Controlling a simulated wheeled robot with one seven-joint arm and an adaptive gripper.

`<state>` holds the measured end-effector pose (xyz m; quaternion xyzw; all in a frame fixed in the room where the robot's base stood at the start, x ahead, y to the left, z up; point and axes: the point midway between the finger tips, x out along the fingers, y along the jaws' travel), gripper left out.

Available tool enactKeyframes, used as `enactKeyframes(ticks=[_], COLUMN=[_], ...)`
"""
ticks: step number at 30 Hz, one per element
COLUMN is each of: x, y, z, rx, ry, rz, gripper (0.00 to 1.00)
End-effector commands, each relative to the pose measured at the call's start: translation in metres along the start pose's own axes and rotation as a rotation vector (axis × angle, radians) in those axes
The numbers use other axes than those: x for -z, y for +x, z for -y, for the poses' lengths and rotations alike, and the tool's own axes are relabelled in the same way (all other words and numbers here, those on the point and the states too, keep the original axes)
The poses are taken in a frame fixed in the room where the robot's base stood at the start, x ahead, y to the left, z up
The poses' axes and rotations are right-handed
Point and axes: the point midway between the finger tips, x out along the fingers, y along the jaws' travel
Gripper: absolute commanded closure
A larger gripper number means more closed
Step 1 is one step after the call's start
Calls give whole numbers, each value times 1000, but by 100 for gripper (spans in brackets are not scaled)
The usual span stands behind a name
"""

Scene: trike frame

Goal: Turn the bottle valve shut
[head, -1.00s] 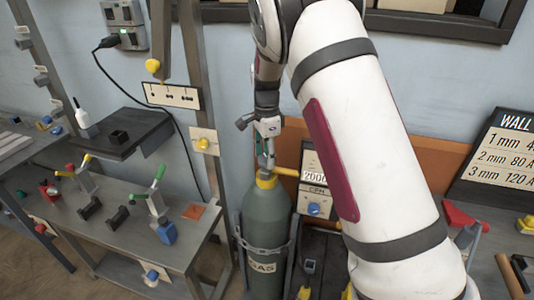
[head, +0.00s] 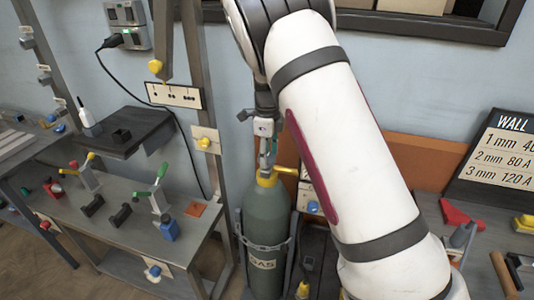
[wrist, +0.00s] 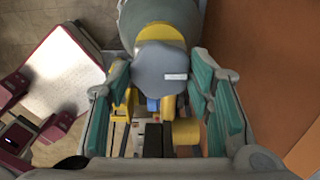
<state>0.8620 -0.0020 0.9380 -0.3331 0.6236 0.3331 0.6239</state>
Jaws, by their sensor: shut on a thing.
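The green-grey gas bottle (head: 267,225) stands upright in a metal holder in the head view. It has a yellow collar (head: 266,180) and a yellow arm (head: 286,170) pointing right at its top. My gripper (head: 267,158) points down over the bottle's top. In the wrist view, the grey valve knob (wrist: 163,68), with a small white mark, lies between the two teal-padded fingers of my gripper (wrist: 162,95). The fingers are shut on the knob. In the head view the knob is mostly hidden by the fingers. The bottle's shoulder (wrist: 160,15) shows beyond the knob.
A grey workbench (head: 120,222) with several clamps stands left of the bottle. A dark shelf (head: 125,130) is above it. An orange-brown panel (head: 410,160) is behind my arm. A sign with a blue knob (head: 312,207) is right of the bottle, partly hidden by my arm.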

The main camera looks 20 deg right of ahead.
Motion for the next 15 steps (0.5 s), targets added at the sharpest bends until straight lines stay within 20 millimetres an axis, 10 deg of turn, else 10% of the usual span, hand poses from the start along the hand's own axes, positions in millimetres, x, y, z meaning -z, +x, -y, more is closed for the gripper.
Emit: enactKeyframes(ticks=[14,15], x=[1,1], y=[0,0], z=[1,1], rx=[1,1], ry=[18,17], rz=[-1,-1], gripper=[80,48])
